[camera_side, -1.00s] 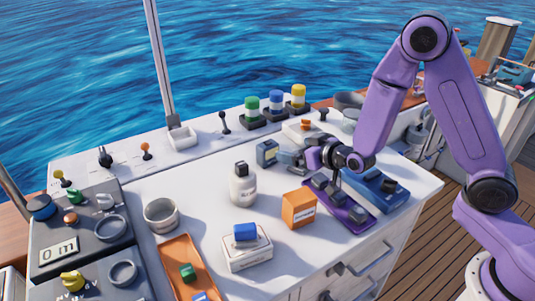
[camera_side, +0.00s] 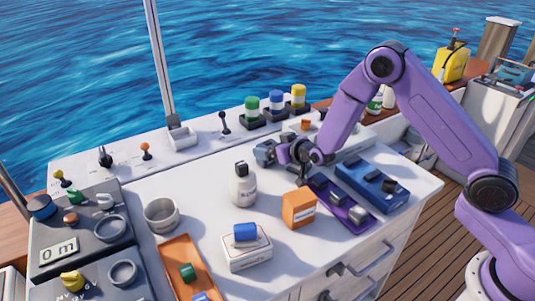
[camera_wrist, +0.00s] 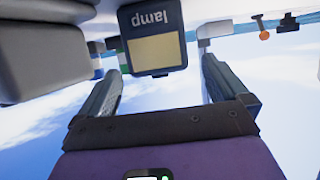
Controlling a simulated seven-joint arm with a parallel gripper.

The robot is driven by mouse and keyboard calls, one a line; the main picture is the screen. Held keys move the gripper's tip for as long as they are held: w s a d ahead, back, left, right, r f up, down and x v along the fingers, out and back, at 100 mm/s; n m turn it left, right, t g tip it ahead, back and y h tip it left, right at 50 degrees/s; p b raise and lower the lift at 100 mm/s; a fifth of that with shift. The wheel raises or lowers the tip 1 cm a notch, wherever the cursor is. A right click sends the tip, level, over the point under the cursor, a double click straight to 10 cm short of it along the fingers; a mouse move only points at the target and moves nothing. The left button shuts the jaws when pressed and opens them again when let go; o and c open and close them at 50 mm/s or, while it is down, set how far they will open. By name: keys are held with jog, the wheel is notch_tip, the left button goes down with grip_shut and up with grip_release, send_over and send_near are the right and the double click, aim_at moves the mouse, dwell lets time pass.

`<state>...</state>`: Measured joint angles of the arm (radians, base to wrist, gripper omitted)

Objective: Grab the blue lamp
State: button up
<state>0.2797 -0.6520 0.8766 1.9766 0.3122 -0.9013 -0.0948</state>
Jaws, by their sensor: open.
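A dark blue-grey box marked "lamp" with a pale yellow panel (camera_wrist: 155,50) is straight ahead in the wrist view, between the lines of my two fingers. In the side view this blue lamp (camera_side: 264,152) sits on the white worktop, just left of my gripper (camera_side: 280,151). My gripper, also seen in the wrist view (camera_wrist: 160,68), is open, with its fingers to either side of the lamp's near end. Part of the lamp's near side is hidden by the gripper in the side view. I cannot tell whether the fingers touch it.
A grey-white bottle (camera_side: 242,187) stands close to the lamp's lower left. An orange box (camera_side: 299,208), a purple tray (camera_side: 326,192) and a blue tray (camera_side: 375,190) lie nearer the front. Green, blue (camera_side: 276,99) and yellow cylinders stand behind.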

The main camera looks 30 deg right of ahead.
aim_at(267, 143)
jog(key=shift+x, duration=1.7)
jog(key=shift+f, duration=0.1)
jog(key=c, duration=1.2)
jog(key=shift+o, duration=0.2)
jog(key=shift+r, duration=0.2)
